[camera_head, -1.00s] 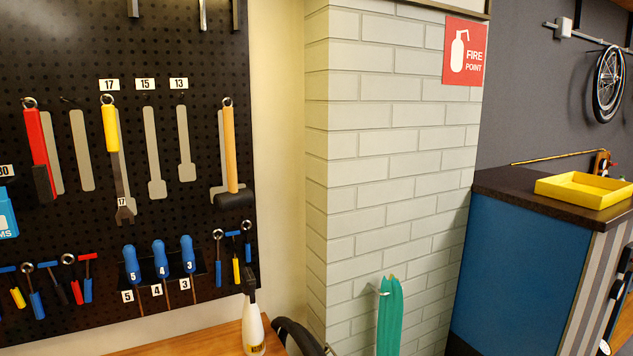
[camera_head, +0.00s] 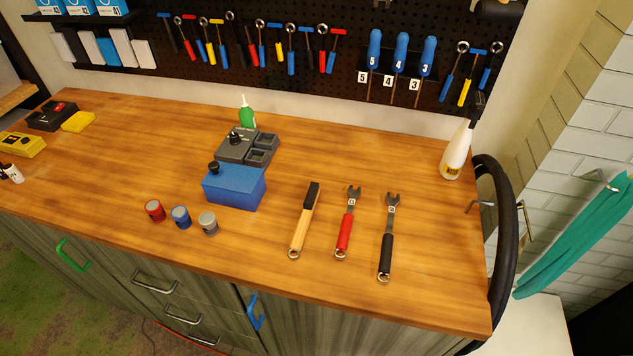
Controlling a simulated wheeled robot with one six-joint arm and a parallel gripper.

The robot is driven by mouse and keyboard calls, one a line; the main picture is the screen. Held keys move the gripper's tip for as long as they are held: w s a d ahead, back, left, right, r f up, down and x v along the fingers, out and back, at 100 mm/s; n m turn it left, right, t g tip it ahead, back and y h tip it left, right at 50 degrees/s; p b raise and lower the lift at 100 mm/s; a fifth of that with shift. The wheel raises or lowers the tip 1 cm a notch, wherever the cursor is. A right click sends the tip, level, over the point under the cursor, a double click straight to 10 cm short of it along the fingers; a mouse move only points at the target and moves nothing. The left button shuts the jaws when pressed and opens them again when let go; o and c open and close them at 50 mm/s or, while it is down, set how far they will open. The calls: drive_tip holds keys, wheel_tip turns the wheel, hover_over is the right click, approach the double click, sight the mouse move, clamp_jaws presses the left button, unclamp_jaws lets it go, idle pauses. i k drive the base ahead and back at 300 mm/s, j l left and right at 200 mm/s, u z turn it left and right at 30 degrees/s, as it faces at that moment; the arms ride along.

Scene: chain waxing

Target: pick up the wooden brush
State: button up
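The wooden brush (camera_head: 301,229) lies on the wooden workbench (camera_head: 120,180), right of its middle. It has a light wooden handle with a ring at the near end and a dark head pointing away. It lies just left of a red-handled wrench (camera_head: 346,229), apart from it. Nothing covers the brush. My gripper is not in view.
A black-handled wrench (camera_head: 386,245) lies farther right. A blue box (camera_head: 235,187), a grey tray unit (camera_head: 240,146) and three small tins (camera_head: 181,217) stand to the left. The bench front around the brush is clear.

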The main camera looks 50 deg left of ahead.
sight(311, 200)
drive_tip(key=u, duration=2.05)
drive_tip(key=i+j+z, duration=0.1)
drive_tip(key=j, duration=0.2)
drive_tip(key=i+j+z, duration=0.15)
drive_tip(key=j, duration=0.2)
drive_tip(key=i+j+z, duration=0.1)
drive_tip(key=j, duration=0.25)
drive_tip(key=i+j+z, duration=0.1)
drive_tip(key=j, duration=0.25)
drive_tip(key=i, duration=0.1)
